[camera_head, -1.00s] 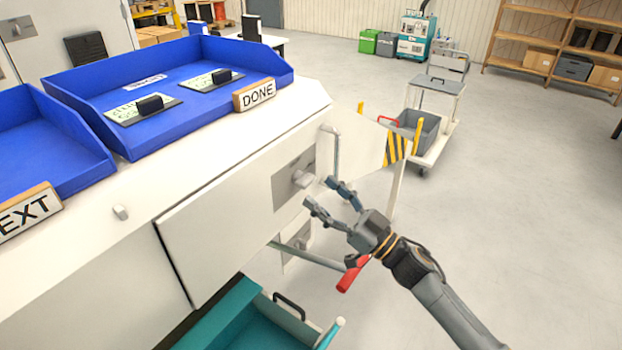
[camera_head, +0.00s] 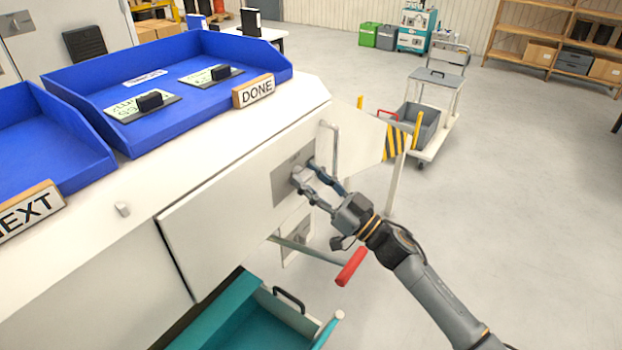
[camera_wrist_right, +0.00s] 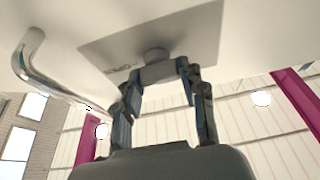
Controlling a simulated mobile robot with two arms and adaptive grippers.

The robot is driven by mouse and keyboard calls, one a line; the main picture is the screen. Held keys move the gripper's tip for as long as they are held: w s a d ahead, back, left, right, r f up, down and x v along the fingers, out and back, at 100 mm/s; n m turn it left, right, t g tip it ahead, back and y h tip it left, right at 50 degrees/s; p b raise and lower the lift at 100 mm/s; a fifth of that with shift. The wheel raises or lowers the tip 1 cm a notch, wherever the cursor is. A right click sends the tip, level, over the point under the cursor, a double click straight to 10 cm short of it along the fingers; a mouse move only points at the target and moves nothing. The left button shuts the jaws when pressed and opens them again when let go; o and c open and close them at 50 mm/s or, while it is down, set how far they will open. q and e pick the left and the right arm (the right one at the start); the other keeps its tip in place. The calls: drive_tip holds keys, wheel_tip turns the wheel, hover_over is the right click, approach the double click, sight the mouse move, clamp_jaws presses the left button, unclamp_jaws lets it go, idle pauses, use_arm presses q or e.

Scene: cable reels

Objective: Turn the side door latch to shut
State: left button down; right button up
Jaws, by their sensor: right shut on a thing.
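The latch is a small grey knob on a grey plate (camera_head: 284,183) on the white side door (camera_head: 222,228). My right gripper (camera_head: 304,178) is at the plate with its fingers shut on the latch knob. In the right wrist view the latch knob (camera_wrist_right: 155,66) sits between the two fingertips, in front of the plate (camera_wrist_right: 196,38). The fingers partly cover the knob in the head view. The left gripper is not in view.
A bent metal handle (camera_head: 335,150) stands just right of the plate. A red-gripped lever (camera_head: 351,267) sticks out below my right wrist. A teal drawer (camera_head: 258,322) is open below the door. Blue trays (camera_head: 165,85) stand on top.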

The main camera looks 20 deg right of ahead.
drive_tip(key=shift+n, duration=0.4)
drive_tip(key=n+g+y, duration=0.1)
drive_tip(key=n, duration=0.1)
drive_tip(key=n+g+y+b, duration=0.1)
drive_tip(key=n, duration=0.2)
drive_tip(key=n+g, duration=0.1)
drive_tip(key=n, duration=0.2)
drive_tip(key=n+g+y+b, duration=0.1)
drive_tip(key=n+g, duration=0.1)
drive_tip(key=n, duration=0.1)
drive_tip(key=shift+w+n, duration=0.1)
drive_tip(key=shift+n, duration=0.2)
drive_tip(key=n+g, duration=0.1)
drive_tip(key=n, duration=0.1)
drive_tip(key=n+g, duration=0.1)
drive_tip(key=n, duration=0.2)
drive_tip(key=shift+r+g, duration=0.1)
drive_tip(key=shift+g, duration=0.2)
drive_tip(key=shift+n+g+h+p, duration=0.25)
drive_tip(key=shift+n+g+h, duration=0.1)
drive_tip(key=shift+n, duration=0.9)
drive_tip(key=shift+n+g+h+p, duration=0.25)
drive_tip(key=shift+n+h, duration=0.1)
drive_tip(key=shift+n, duration=0.9)
drive_tip(key=o, duration=1.2)
drive_tip(key=shift+c, duration=0.2)
